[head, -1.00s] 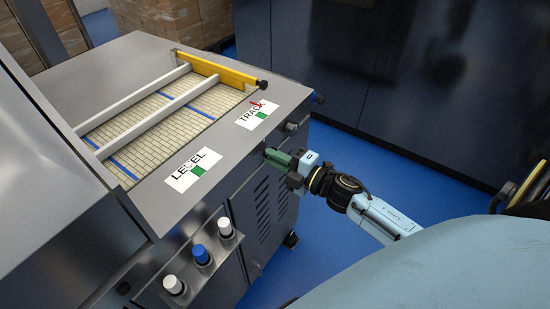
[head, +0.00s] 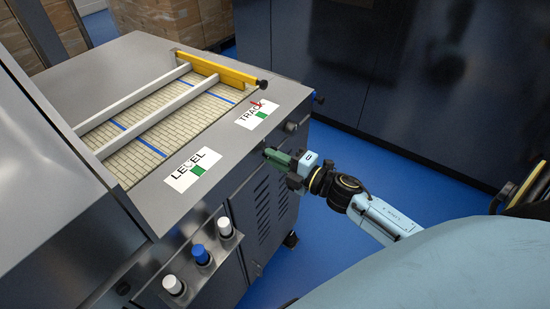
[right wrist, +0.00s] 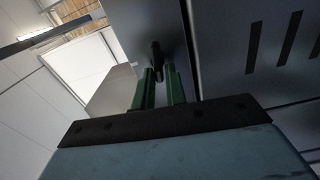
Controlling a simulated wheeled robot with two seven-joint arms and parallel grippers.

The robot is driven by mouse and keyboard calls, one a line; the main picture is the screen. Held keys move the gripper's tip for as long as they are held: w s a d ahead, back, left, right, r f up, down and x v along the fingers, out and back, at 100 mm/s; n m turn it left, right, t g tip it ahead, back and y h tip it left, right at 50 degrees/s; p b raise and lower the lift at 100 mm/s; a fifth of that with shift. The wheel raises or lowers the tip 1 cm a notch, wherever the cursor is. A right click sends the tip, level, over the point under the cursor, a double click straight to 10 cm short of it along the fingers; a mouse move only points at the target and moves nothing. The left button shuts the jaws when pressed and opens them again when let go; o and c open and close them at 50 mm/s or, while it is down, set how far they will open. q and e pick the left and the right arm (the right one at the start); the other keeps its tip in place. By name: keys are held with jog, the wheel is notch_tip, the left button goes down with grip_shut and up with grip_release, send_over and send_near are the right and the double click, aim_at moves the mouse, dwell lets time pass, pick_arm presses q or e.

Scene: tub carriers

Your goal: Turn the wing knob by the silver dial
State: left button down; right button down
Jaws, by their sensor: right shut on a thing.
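My right gripper (head: 275,156) has green fingers and is at the front face of the grey machine, below the TRACK label (head: 257,114). In the right wrist view its two fingers (right wrist: 159,78) are closed around a small dark wing knob (right wrist: 156,55) that stands out from the panel. In the head view the fingers largely hide this knob. A round, dark-looking knob or dial (head: 291,127) sits above and right of the gripper; I cannot tell whether it is the silver dial. My left gripper is not in view.
The machine top holds a belt (head: 160,118) with white rails and a yellow bar (head: 222,69). A LEVEL label (head: 192,170) lies left of the TRACK label. White and blue buttons (head: 202,254) stand at the lower left. Blue floor is open right of the machine.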

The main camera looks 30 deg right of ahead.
jog(key=shift+w+d+n, duration=0.1)
jog(key=shift+d+n, duration=0.05)
jog(key=shift+n, duration=0.55)
dwell(2.5)
jog(key=c, duration=1.5)
grip_release()
jog(key=shift+o, duration=0.2)
jog(key=shift+f, duration=0.1)
jog(key=v, duration=1.3)
jog(key=shift+s+b, duration=0.25)
jog(key=shift+b, duration=0.2)
